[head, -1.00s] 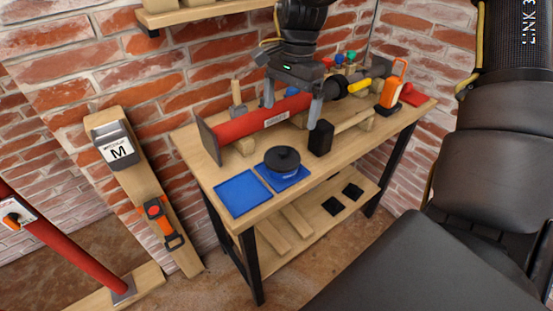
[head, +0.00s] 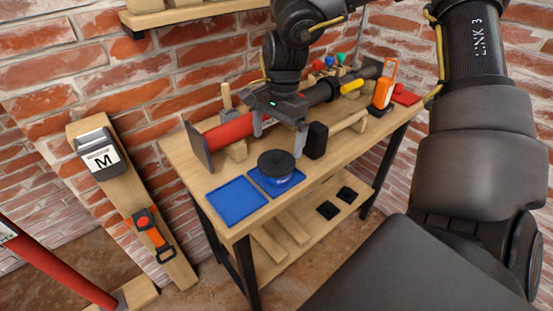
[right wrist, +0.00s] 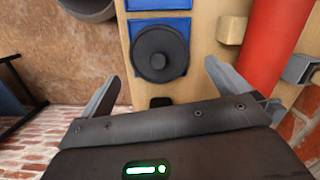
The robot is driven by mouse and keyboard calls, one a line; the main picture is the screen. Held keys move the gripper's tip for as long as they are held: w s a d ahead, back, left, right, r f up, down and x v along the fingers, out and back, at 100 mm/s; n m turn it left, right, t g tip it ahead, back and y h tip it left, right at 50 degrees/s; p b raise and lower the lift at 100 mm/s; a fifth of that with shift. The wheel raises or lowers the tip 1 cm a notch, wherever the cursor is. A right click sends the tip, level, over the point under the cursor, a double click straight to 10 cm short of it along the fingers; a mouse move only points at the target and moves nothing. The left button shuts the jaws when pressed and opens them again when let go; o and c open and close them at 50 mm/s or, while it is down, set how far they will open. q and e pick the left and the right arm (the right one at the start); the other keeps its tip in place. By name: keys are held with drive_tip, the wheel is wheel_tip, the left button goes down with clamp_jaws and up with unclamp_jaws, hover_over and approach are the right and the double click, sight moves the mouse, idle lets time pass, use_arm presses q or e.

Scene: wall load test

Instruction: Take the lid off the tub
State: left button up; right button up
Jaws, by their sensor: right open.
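My right gripper (head: 278,145) is open and empty, above and just behind the tub, apart from the lid. In the right wrist view its two fingers (right wrist: 158,85) are spread wide, with the lid ahead between them. My left gripper is out of view.
An empty blue mat (head: 237,201) lies left of the tub. A red tube (head: 228,134) lies behind it. An orange tool (head: 384,84) stands further right on the bench (head: 190,176).

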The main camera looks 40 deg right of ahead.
sight(277, 154)
wheel_tip(277, 154, down, 4)
drive_tip(key=shift+s+a+r+p, duration=0.1)
drive_tip(key=shift+s+a+p, duration=0.05)
drive_tip(key=shift+p, duration=0.25)
drive_tip(key=shift+f, duration=0.65)
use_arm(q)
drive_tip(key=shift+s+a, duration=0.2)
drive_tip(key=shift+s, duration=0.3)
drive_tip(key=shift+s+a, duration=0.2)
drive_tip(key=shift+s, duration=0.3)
use_arm(e)
drive_tip(key=shift+a, duration=0.1)
drive_tip(key=shift+c, duration=0.4)
drive_tip(key=c, duration=0.7)
drive_tip(key=shift+o, duration=0.2)
wheel_tip(277, 154, up, 9)
drive_tip(key=shift+f+b, duration=0.1)
drive_tip(key=shift+b, duration=0.2)
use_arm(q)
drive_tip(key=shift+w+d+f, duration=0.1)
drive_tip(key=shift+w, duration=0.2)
use_arm(e)
drive_tip(key=shift+r, duration=0.65)
